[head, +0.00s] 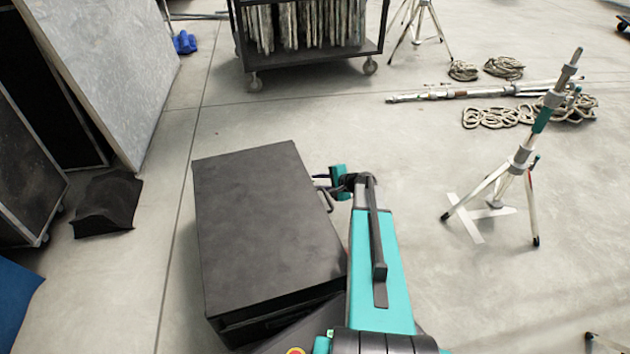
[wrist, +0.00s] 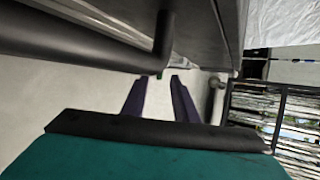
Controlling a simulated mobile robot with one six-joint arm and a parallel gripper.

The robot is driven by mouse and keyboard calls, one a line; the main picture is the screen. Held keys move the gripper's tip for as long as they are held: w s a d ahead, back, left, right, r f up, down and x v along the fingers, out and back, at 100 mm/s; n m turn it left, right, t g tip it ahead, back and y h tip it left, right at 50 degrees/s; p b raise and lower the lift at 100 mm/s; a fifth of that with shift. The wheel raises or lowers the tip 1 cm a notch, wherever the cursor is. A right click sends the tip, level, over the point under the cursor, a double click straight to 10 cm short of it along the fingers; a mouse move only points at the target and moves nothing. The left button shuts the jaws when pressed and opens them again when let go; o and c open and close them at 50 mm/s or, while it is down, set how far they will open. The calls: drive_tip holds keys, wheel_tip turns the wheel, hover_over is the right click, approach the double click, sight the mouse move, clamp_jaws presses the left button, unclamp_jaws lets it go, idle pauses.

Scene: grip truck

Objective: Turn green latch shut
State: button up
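A black case (head: 262,220) stands on the floor left of my arm. My gripper (head: 321,181) is low beside the case's right side, partly hidden by my wrist. In the wrist view my gripper (wrist: 159,80) has two dark purple fingers, apart with a clear gap between them. A tiny green spot, probably the green latch (wrist: 159,76), shows just past the fingertips, between them. It is too small to tell its angle or whether a finger touches it. I cannot make out the latch in the head view.
A dark bar handle (wrist: 85,40) on the case runs close above the fingers in the wrist view. A wheeled cart (head: 308,57) stands at the back, and a tripod stand (head: 505,175) at the right.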

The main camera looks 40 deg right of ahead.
drive_tip(key=p+v, duration=0.3)
drive_tip(key=v, duration=0.7)
drive_tip(key=shift+s+a+r, duration=0.1)
